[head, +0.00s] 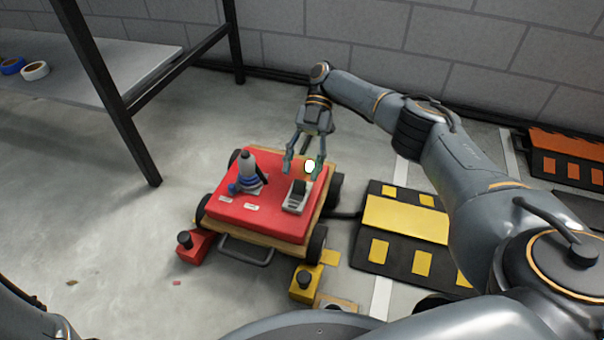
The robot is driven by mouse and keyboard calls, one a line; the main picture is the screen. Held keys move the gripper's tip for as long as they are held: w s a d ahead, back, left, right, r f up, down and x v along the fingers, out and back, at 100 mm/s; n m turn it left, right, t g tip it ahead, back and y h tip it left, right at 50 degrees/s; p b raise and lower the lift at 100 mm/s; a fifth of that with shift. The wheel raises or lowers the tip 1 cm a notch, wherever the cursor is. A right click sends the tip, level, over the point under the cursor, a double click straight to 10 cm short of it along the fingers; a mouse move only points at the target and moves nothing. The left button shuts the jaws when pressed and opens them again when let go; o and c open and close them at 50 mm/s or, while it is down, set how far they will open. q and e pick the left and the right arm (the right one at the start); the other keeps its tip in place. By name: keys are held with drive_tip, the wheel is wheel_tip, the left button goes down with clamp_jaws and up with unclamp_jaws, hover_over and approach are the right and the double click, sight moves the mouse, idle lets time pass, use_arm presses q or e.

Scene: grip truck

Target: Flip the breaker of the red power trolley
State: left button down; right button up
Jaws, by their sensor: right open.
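The red power trolley (262,222) stands on the floor in the middle of the head view, a red top on a wooden base with dark wheels. The breaker (296,197), a grey-white unit with a dark part, sits on the right side of its top. A glowing light (309,166) shows just behind the breaker. My right gripper (301,172) is open, pointing down, with its fingers at the far side of the breaker; whether they touch it I cannot tell. My left gripper is not in view; only a bit of my left arm shows at the lower left.
A grey-and-blue connector (248,177) stands on the trolley's left side. A red block (194,245) and a yellow block (305,283) with black knobs sit on the floor in front. A black-and-yellow cable ramp (405,217) lies right. A metal shelf (130,70) stands left.

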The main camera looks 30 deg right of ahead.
wheel_tip(320, 180, up, 6)
idle(0.7)
